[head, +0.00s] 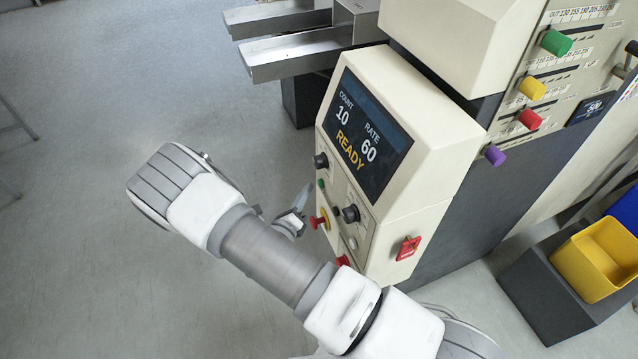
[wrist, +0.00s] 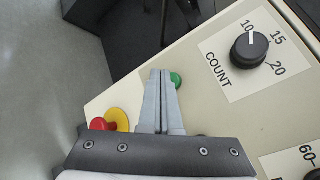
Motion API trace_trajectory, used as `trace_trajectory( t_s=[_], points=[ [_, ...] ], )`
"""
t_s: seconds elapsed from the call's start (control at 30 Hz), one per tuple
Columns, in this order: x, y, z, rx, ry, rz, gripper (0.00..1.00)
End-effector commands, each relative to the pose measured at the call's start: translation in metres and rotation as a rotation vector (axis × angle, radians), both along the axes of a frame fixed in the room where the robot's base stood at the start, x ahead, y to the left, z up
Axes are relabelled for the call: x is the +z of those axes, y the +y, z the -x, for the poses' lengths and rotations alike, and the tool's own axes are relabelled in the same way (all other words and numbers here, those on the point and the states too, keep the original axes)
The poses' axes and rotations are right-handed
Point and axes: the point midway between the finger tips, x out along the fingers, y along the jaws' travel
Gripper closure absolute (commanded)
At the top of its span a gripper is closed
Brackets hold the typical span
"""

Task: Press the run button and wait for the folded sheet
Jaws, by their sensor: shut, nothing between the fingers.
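The cream control panel (head: 431,143) has a dark screen (head: 368,135) reading COUNT 10, RATE 60 and READY. A small green button (head: 321,184) is on its front, below the black count knob (head: 321,161). My gripper (head: 305,192) is shut and empty, pointing at the panel close to the green button. In the wrist view the shut fingertips (wrist: 161,74) lie just left of the green button (wrist: 176,79) and partly overlap it. I cannot tell whether they touch it. No folded sheet is in view.
A red emergency knob on a yellow ring (wrist: 112,121) sits close beside my fingers. A second black knob (head: 351,213) and a red switch (head: 408,247) are on the panel. Metal output trays (head: 290,55) jut out behind. A yellow bin (head: 598,262) stands at right.

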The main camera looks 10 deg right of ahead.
Motion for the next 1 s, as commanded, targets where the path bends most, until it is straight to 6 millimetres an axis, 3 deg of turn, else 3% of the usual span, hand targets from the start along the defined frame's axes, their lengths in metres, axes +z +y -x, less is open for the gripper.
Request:
trace_trajectory(
  t_s=[1.0],
  points=[
    [0.0003, -0.0076, -0.0019, -0.001, 0.0, 0.001, 1.0]
  ],
)
